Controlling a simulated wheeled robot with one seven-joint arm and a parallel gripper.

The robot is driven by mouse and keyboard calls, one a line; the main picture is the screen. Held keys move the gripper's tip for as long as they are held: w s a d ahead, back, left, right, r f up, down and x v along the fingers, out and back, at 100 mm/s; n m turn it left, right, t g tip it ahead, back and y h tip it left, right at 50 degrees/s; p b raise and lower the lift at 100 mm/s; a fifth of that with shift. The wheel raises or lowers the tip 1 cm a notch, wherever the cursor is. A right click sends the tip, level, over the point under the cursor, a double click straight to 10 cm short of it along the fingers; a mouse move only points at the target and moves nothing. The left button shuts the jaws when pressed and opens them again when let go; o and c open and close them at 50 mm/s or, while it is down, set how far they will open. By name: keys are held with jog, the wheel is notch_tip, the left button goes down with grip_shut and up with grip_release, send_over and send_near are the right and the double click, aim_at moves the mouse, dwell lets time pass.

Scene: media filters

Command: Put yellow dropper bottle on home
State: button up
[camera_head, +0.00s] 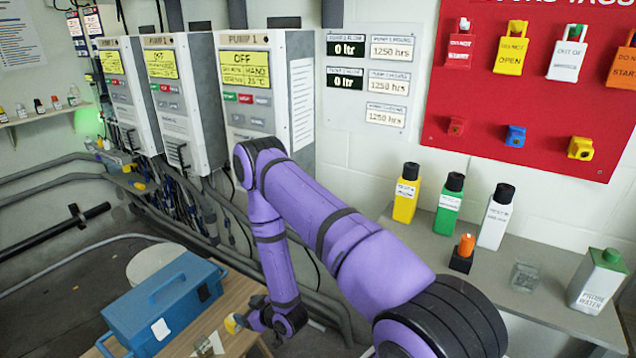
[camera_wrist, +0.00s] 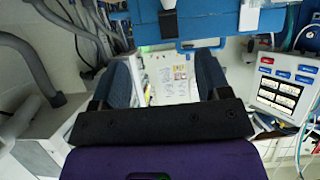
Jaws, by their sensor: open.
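A yellow bottle (camera_head: 405,201) with a black cap and a white label stands upright on the grey shelf in the head view, left of a similar green bottle. I cannot tell whether it is the dropper bottle. A small yellow thing (camera_head: 230,324) also shows beside my gripper (camera_head: 252,325), too small to identify. My gripper is low, over the wooden table and right of the blue toolbox. In the wrist view, the fingers of my gripper (camera_wrist: 166,78) are apart with nothing held between them. No place marked home is readable.
A blue toolbox (camera_head: 165,305) stands on the wooden table (camera_head: 236,290). The grey shelf (camera_head: 515,288) bears a green bottle (camera_head: 450,207), a white bottle (camera_head: 495,218), an orange-topped item (camera_head: 464,252), a clear beaker (camera_head: 524,275) and a green-topped container (camera_head: 597,283). Pipes run behind my arm.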

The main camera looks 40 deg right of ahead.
jog(key=w+d+r+g+h, duration=0.1)
jog(key=w+r, duration=0.3)
jog(key=r, duration=0.5)
jog(key=w+d+r+g+h, duration=0.1)
jog(key=w+r, duration=0.2)
jog(key=r, duration=0.6)
jog(key=s+d+r+m+g+h, duration=0.1)
jog(key=s+r, duration=0.1)
jog(key=r, duration=0.8)
jog(key=s+d+r+h, duration=0.1)
jog(key=s+r, duration=0.1)
jog(key=r, duration=0.7)
jog(key=s+r+m+g, duration=0.2)
jog(key=s+r, duration=1.2)
jog(key=r, duration=0.1)
jog(key=s+r+g, duration=0.1)
jog(key=s+r, duration=0.2)
jog(key=s, duration=0.6)
jog(key=s+a+r+m+g, duration=0.1)
jog(key=s+r, duration=0.2)
jog(key=s, duration=0.7)
jog(key=shift+s, duration=0.3)
